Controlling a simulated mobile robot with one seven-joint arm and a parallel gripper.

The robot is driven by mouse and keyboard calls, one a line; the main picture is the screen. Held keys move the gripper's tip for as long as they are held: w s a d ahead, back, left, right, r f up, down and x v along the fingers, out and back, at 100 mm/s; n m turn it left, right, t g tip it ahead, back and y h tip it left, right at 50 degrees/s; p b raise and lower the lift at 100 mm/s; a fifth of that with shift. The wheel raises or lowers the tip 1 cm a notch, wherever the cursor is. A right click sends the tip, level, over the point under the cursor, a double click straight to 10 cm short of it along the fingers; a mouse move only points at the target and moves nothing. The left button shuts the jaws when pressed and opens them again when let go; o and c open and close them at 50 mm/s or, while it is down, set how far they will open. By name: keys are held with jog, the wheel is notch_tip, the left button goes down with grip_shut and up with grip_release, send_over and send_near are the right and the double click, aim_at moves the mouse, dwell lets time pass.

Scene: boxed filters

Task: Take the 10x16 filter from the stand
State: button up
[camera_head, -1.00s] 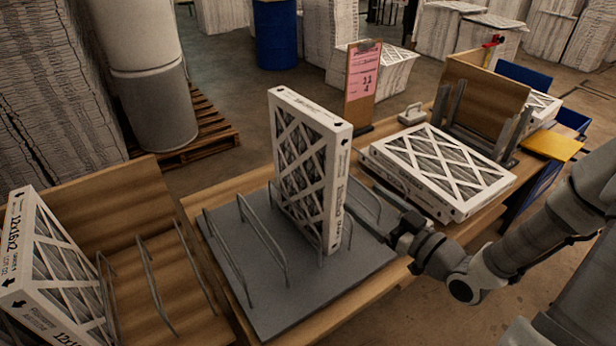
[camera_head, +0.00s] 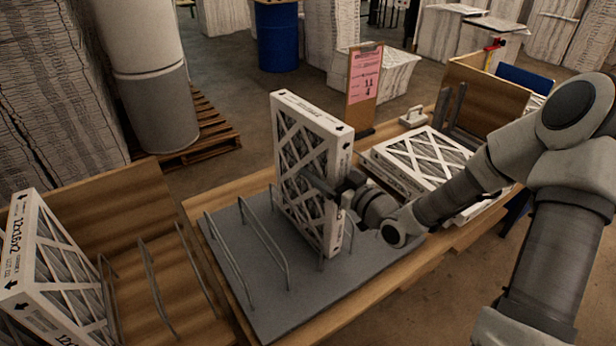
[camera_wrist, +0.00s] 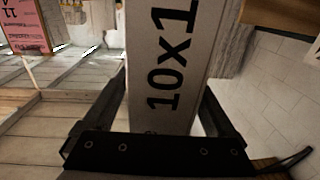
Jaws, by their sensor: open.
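The boxed filter (camera_head: 312,150) stands upright on edge in the wire stand (camera_head: 262,300) on a grey base. The wrist view shows its end face (camera_wrist: 165,70) with large "10x1" lettering, the rest cut off. My gripper (camera_head: 332,190) is at the filter's right-hand edge. In the wrist view my gripper (camera_wrist: 160,112) is open, with one finger on each side of the filter's end. I cannot tell whether the fingers touch it. The filter's lower part is partly hidden by the wires, and my gripper covers part of its side.
Another filter marked 12x16x2 (camera_head: 38,265) stands in a wooden rack (camera_head: 110,215) at the left. Filters (camera_head: 425,160) lie flat at the right, partly behind my arm. Several wire loops of the stand are empty.

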jog(key=shift+w+a, duration=0.45)
jog(key=shift+w, duration=0.05)
grip_shut()
